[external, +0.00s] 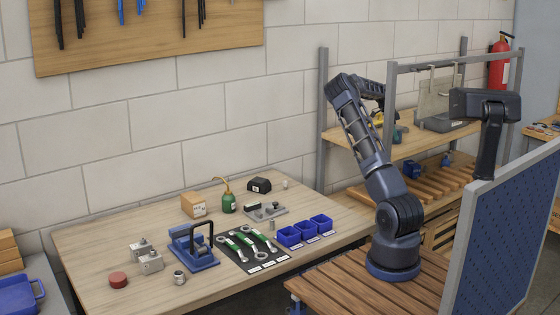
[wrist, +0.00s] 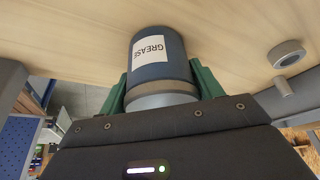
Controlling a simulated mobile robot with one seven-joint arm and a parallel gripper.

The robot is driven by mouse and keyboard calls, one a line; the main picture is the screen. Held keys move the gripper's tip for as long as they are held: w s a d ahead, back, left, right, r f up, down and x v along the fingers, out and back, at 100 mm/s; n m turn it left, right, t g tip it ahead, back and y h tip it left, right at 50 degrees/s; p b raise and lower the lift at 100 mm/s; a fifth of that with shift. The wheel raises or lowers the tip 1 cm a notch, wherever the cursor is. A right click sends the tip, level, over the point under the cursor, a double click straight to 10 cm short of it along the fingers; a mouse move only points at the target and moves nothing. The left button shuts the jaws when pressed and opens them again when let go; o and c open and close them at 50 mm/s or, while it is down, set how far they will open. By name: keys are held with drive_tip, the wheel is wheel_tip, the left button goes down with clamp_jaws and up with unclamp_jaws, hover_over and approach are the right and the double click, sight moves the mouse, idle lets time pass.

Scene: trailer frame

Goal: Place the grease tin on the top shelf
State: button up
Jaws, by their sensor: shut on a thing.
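In the wrist view the grease tin (wrist: 158,55) is a dark blue cylinder with a white GREASE label and a grey lower band. My gripper (wrist: 160,88) has its green fingers shut on the two sides of the tin. Light wood fills the background close to the tin; whether they touch, I cannot tell. In the external view my arm reaches over to the rack's top shelf (external: 422,145), a light wood board. My gripper there is largely hidden behind my forearm and the rack post, so the tin is not clearly made out.
A grey metal container (external: 447,116) stands on the top shelf's right part. A grey rack post (external: 391,115) rises at the front. A slatted lower shelf (external: 425,185) holds blue items. The workbench (external: 90,240) carries blue bins and tools. A blue perforated panel (external: 500,235) stands front right.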

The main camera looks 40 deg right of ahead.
drive_tip(key=o, duration=1.3)
drive_tip(key=shift+c, duration=0.2)
drive_tip(key=v, duration=1.2)
drive_tip(key=shift+s, duration=0.1)
